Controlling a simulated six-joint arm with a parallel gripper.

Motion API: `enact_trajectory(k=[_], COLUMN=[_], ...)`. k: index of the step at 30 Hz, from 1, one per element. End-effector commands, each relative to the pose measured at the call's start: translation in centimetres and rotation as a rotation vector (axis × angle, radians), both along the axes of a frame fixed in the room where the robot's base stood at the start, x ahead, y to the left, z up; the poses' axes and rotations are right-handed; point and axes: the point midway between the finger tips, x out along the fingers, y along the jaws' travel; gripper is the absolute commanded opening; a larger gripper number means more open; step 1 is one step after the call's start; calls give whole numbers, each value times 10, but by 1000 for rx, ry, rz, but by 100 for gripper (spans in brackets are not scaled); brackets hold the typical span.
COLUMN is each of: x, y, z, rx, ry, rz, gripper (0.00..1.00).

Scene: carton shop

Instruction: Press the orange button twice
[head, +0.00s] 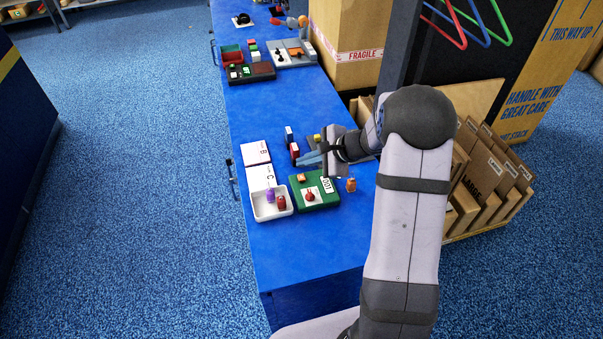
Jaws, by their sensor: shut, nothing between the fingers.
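A green box (322,201) lies on the blue table near its front end. On its top are a small orange block-like part (301,178), which looks like the orange button, a white display with dark digits (326,184), and a red knob-like part (309,195) on a white plate. The digits are too small to read surely. My gripper (300,161) is shut and empty, its blue-grey fingers pointing left. In the picture it is just above the orange button and appears apart from it; its height is hard to tell.
A white tray (257,211) with purple and red items stands left of the green box, with white cards (256,153) behind. Small red-and-blue blocks (294,150) stand close to my fingers. A small orange figure (351,185) stands right of the box.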

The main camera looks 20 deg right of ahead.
Motion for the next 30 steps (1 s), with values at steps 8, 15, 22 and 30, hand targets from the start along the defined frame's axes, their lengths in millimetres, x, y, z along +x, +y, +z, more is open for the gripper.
enact_trajectory(k=[8, 15, 22, 30], x=[0, 0, 0, 0], y=[0, 0, 0, 0], z=[21, 21, 21, 21], rx=[0, 0, 0, 0], ry=[-1, 0, 0, 0], rz=[-1, 0, 0, 0], gripper=[0, 0, 0, 0])
